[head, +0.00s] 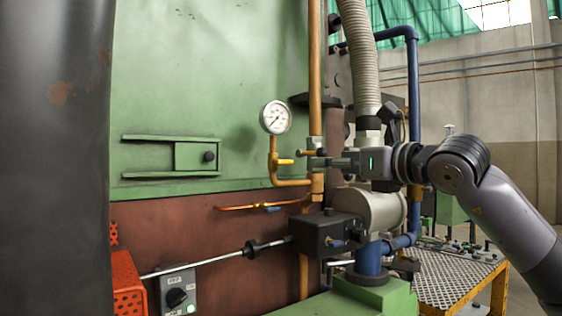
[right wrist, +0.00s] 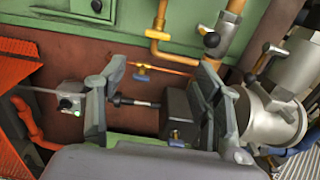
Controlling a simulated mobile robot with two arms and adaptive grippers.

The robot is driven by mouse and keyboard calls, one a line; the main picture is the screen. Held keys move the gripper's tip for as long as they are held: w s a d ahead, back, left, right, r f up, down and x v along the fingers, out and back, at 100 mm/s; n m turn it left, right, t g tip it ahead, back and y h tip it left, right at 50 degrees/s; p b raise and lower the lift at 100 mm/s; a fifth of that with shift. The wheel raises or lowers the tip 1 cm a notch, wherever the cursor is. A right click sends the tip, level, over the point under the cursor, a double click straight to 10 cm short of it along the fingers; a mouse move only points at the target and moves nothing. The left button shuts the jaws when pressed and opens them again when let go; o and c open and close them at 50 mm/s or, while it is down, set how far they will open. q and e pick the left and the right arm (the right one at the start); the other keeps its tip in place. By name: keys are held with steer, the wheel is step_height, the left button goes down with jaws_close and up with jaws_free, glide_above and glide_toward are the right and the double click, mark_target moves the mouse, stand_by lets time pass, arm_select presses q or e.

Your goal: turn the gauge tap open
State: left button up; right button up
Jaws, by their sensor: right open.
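The gauge tap (head: 284,162) is a small brass tap with a yellow lever pointing right, on the thin orange pipe below the round white pressure gauge (head: 276,117). In the right wrist view the tap (right wrist: 158,35) shows at upper middle, beyond the fingers. My right gripper (head: 314,162) comes in from the right, its fingertips pointing left, just right of the tap in the picture. In the right wrist view its two grey fingers (right wrist: 152,82) are wide apart with nothing held between them. I cannot tell its exact depth from the tap. My left gripper is not in view.
A blue-handled valve (head: 272,208) sits on a thin copper pipe lower down. A thick orange pipe (head: 315,70) and a ribbed hose (head: 358,50) stand near my right gripper. A black box (head: 325,232) with a rod and a grey switch box (head: 178,292) are below.

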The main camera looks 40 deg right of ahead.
steer(key=p, duration=0.4)
glide_toward(287, 161)
steer(key=w+p, duration=0.2)
steer(key=w, duration=0.1)
steer(key=w+d+p, duration=0.1)
steer(key=w+p, duration=0.1)
steer(key=w, duration=0.1)
steer(key=w+p, duration=0.2)
steer(key=w, duration=0.1)
steer(key=shift+w+d+f+p, duration=0.1)
steer(key=shift+w+d+p, duration=0.05)
steer(key=shift+w+p, duration=0.25)
steer(key=shift+w, duration=0.15)
steer(key=c, duration=1.2)
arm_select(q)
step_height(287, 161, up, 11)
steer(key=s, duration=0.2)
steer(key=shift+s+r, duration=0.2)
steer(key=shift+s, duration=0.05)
arm_select(e)
steer(key=shift+o, duration=0.2)
